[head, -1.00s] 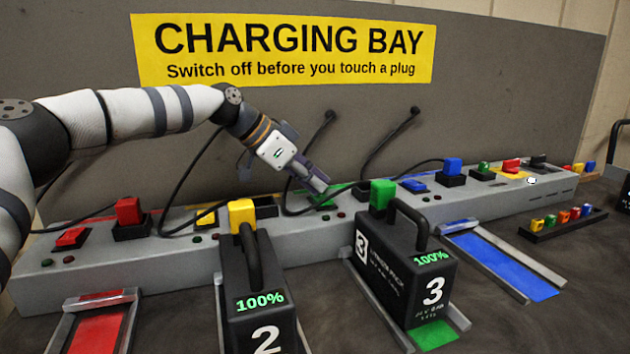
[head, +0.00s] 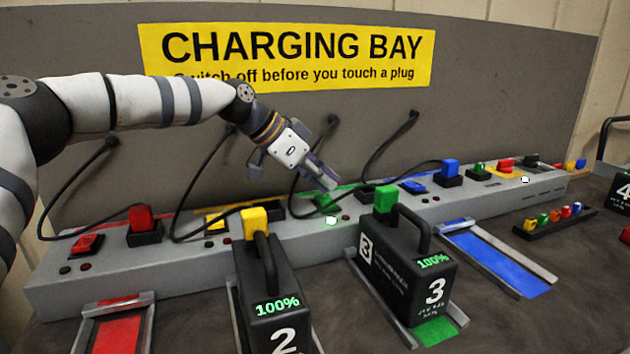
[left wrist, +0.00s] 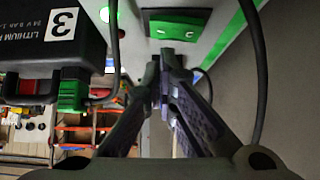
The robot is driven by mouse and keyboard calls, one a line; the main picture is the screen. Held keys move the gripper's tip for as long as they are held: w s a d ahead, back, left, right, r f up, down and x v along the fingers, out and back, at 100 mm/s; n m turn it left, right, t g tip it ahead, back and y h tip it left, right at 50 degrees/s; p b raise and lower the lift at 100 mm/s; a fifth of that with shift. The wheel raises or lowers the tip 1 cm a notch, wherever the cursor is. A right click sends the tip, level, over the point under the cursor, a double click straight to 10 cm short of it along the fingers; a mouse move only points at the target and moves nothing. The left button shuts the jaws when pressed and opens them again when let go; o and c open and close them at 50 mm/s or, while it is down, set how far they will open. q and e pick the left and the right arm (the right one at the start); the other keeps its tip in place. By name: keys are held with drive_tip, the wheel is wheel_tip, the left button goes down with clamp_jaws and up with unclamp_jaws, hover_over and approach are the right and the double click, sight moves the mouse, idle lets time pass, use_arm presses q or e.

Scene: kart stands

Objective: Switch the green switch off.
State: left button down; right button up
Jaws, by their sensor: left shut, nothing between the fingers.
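The green switch (head: 327,201) sits on the grey charging strip, partly hidden behind my left gripper. My left gripper (head: 333,185) is shut and empty, with its fingertips at the switch. In the left wrist view the switch (left wrist: 176,27) is a green rocker in a dark frame, just beyond the closed fingertips (left wrist: 165,62). I cannot tell whether they touch. A small lamp (head: 331,220) in front of the switch glows pale green. The green plug (head: 385,199) is on battery 3 (head: 405,265). My right gripper is not in view.
Battery 2 (head: 268,295) with its yellow plug (head: 254,222) stands left of battery 3. Red (head: 87,244), yellow (head: 215,221) and blue (head: 413,186) switches line the strip. Black cables hang behind my gripper. The blue bay (head: 500,258) is empty.

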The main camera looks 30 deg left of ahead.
use_arm(q)
drive_tip(key=d+v, duration=0.1)
drive_tip(key=v, duration=1)
drive_tip(key=shift+r+p, duration=0.35)
drive_tip(key=shift+r, duration=0.25)
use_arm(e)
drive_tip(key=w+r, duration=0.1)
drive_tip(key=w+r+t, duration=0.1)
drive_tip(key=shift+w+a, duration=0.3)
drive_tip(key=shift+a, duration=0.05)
use_arm(q)
drive_tip(key=shift+s+a, duration=0.1)
drive_tip(key=shift+a, duration=0.05)
